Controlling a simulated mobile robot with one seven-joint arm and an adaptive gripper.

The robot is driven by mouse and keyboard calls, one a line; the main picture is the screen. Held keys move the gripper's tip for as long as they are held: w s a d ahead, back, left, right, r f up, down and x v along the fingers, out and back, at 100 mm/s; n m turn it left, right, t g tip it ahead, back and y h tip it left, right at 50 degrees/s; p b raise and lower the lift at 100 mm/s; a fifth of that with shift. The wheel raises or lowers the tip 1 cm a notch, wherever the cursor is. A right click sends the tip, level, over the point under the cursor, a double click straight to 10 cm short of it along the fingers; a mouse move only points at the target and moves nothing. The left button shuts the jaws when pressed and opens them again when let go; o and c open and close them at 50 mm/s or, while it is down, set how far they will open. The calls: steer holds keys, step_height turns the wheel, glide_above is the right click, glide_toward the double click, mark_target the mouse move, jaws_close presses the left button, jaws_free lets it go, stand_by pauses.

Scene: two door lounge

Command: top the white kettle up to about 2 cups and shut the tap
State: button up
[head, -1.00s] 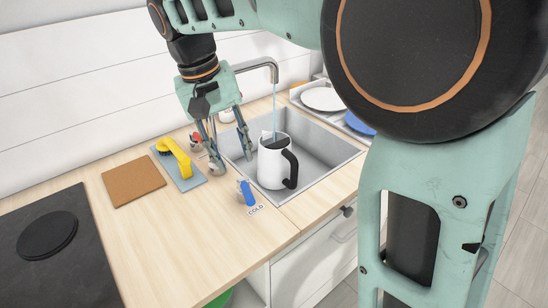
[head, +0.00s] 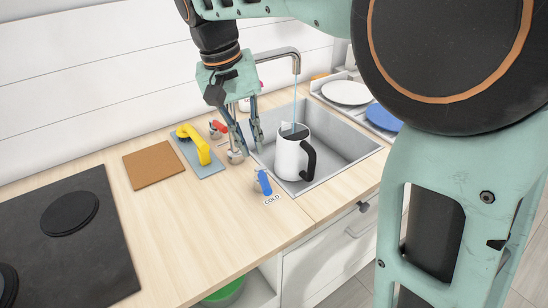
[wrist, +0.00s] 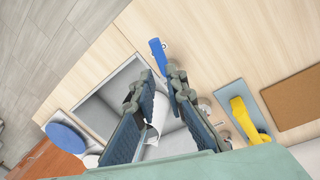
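The white kettle (head: 289,158) with a black handle stands upright in the sink (head: 345,150), under the spout of the tap (head: 285,53). A thin pale-blue stream of water (head: 296,90) runs into its open top. I cannot read the water level. The blue cold lever (head: 264,182) is on the counter in front of the sink, and it shows in the wrist view (wrist: 158,55). The red lever (head: 217,127) is farther back. My gripper (head: 247,150) points down at the sink's left edge, open and empty. In the wrist view part of the kettle (wrist: 158,116) shows beyond the fingers (wrist: 157,88).
A yellow brush (head: 195,145) on a blue-grey mat and a brown board (head: 153,168) lie left of the sink. A dark hob (head: 70,245) is at the left. Plates (head: 346,92) stand behind the sink to the right. The front counter is clear.

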mark_target(264, 182)
steer(key=shift+a+f+m, duration=0.1)
steer(key=shift+a+m, duration=0.3)
steer(key=shift+m, duration=0.3)
jaws_close()
steer(key=a+m+h, duration=0.1)
steer(key=a+m, duration=0.5)
steer(key=m, duration=1)
steer(key=d+f, duration=0.2)
steer(key=f, duration=0.1)
steer(key=d+f+b, duration=0.1)
steer(key=d+f, duration=0.1)
steer(key=f, duration=0.2)
steer(key=d+f, duration=0.2)
steer(key=f, duration=0.1)
steer(key=shift+w+d+f+b, duration=0.2)
steer(key=shift+d+f+b, duration=0.05)
steer(key=shift+b, duration=0.15)
